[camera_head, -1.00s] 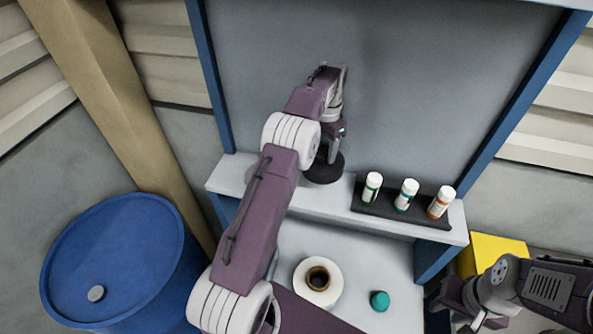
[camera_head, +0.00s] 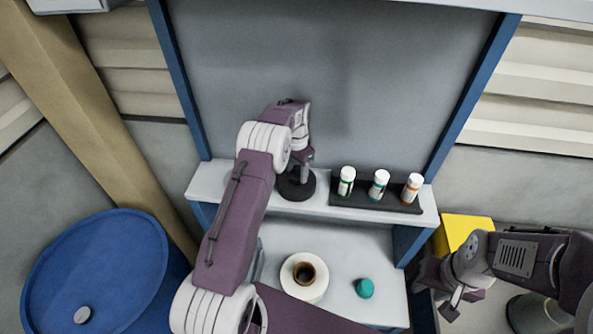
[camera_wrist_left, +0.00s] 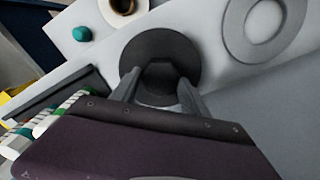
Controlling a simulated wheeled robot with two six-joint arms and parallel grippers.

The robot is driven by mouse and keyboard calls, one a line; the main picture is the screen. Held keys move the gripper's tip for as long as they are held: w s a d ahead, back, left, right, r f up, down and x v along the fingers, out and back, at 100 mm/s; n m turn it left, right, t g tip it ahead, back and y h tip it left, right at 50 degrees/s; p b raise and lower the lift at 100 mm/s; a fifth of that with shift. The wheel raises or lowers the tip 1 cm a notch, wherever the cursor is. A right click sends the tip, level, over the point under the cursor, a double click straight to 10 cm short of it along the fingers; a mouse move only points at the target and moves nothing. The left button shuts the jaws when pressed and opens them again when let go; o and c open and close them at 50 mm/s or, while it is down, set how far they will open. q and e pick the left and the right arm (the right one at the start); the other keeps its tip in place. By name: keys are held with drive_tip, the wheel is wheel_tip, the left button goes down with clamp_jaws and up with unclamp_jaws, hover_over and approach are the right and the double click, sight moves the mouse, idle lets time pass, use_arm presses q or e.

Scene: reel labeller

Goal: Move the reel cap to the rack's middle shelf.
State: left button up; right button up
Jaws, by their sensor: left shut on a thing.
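The reel cap is a black round disc (camera_head: 289,187) with a raised grip in its middle. It is at the middle shelf (camera_head: 330,211), left of the bottle tray. My left gripper (camera_head: 305,172) is shut on its raised grip from above. In the left wrist view the two fingers (camera_wrist_left: 160,88) straddle the grip, and the disc (camera_wrist_left: 135,53) lies flat over the shelf surface. I cannot tell whether its underside touches the shelf. My right gripper (camera_head: 449,299) is at the lower right, away from the cap; its finger opening is unclear.
A black tray (camera_head: 342,200) with three capped bottles stands right of the cap. A pale ring (camera_wrist_left: 232,30) lies on the shelf beside the cap. Below are a white reel (camera_head: 292,285) and a teal knob (camera_head: 365,288). A blue drum (camera_head: 110,260) stands left.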

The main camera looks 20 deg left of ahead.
sight(297, 172)
use_arm(q)
drive_tip(key=o, duration=1.5)
drive_tip(key=shift+w+f, duration=0.15)
drive_tip(key=shift+w, duration=0.05)
drive_tip(key=shift+o, duration=0.3)
drive_tip(key=shift+w, duration=0.15)
drive_tip(key=shift+s, duration=0.25)
drive_tip(key=shift+r, duration=0.45)
drive_tip(key=r+b, duration=0.1)
drive_tip(key=r, duration=0.3)
drive_tip(key=shift+w+r+b, duration=0.2)
drive_tip(key=shift+r+b, duration=0.15)
wheel_tip(297, 172, up, 7)
drive_tip(key=shift+s, duration=0.15)
use_arm(e)
drive_tip(key=shift+w+f, duration=0.2)
drive_tip(key=shift+f, duration=0.7)
